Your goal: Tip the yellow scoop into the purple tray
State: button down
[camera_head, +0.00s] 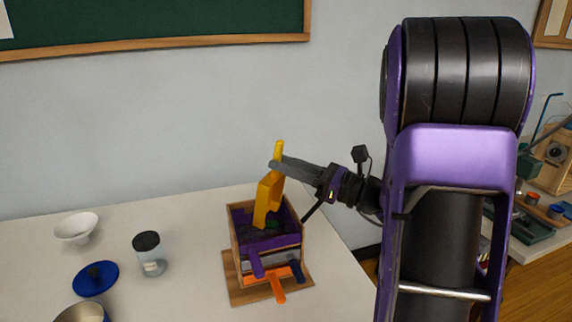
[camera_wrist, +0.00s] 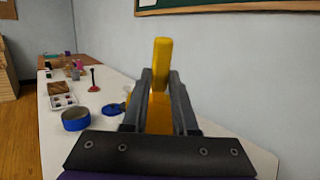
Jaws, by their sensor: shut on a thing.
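The yellow scoop (camera_head: 268,200) is held tilted steeply, handle up and scoop end down, over the purple tray. My gripper (camera_head: 277,165) is shut on its handle; in the wrist view the yellow handle (camera_wrist: 162,62) stands between the two fingers. The purple tray (camera_head: 262,243) sits at the top of a wooden box (camera_head: 238,262) on the table, with a purple handle at its front. Some dark and greenish bits show inside the tray. Whether the scoop touches the tray or still holds anything, I cannot tell.
Lower in the box are grey, orange (camera_head: 278,284) and blue-handled parts. To the left stand a dark-lidded jar (camera_head: 149,254), a white bowl (camera_head: 77,229), a blue lid (camera_head: 95,279) and a metal bowl (camera_head: 80,314). A wall rises behind the table.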

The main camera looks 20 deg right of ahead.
jog(key=shift+r, duration=0.1)
notch_tip(320, 180, up, 12)
jog(key=g+h+p, duration=1.1)
jog(key=g+h, duration=0.2)
jog(key=h, duration=0.2)
jog(key=shift+g, duration=0.3)
dwell(0.3)
dwell(0.4)
